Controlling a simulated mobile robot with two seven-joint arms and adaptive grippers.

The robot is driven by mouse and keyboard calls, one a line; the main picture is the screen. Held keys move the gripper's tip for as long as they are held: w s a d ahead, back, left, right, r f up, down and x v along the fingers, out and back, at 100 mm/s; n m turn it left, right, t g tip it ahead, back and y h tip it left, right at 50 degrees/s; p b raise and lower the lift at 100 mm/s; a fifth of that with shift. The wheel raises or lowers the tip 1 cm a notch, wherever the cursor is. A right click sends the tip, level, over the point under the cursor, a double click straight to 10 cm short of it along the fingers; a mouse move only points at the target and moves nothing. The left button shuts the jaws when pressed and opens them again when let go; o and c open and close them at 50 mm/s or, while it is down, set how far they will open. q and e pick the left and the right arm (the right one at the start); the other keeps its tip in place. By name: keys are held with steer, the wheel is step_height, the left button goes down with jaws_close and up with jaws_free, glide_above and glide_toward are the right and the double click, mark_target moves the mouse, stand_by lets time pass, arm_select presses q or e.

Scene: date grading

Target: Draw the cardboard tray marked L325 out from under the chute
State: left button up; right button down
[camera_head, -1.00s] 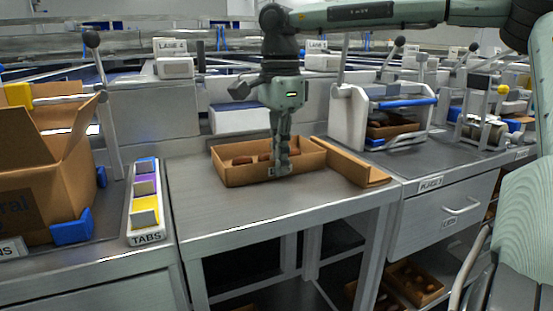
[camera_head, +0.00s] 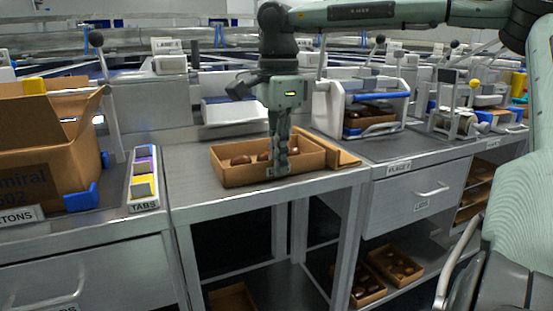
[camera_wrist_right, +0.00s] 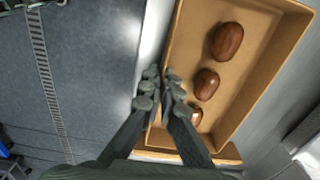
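A brown cardboard tray (camera_head: 232,177) with several brown dates stands on the grey metal table, in front of a white chute-like part (camera_head: 232,113). Its front label is mostly hidden by my fingers, so I cannot read the marking. My right gripper (camera_head: 278,170) points down at the tray's front wall. In the right wrist view, the fingers (camera_wrist_right: 160,92) straddle the wall of the tray (camera_wrist_right: 262,105), one inside and one outside, close against it. They look shut on the wall. My left gripper is not in view.
A flat cardboard piece (camera_head: 343,157) lies just right of the tray. A tab holder (camera_head: 144,195) and an open carton (camera_head: 50,175) stand at the left. A white stand with a blue bar (camera_head: 365,97) is at the right. The table's front strip (camera_head: 215,207) is bare.

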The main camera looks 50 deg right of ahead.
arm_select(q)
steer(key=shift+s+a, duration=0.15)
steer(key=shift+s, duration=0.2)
arm_select(e)
steer(key=shift+s+a, duration=0.1)
steer(key=shift+s, duration=0.15)
steer(key=c, duration=2.2)
jaws_free()
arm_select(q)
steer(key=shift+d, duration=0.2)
arm_select(e)
steer(key=o, duration=0.6)
steer(key=shift+c, duration=0.2)
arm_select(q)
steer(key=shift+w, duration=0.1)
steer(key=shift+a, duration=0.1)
arm_select(e)
step_height(320, 180, up, 12)
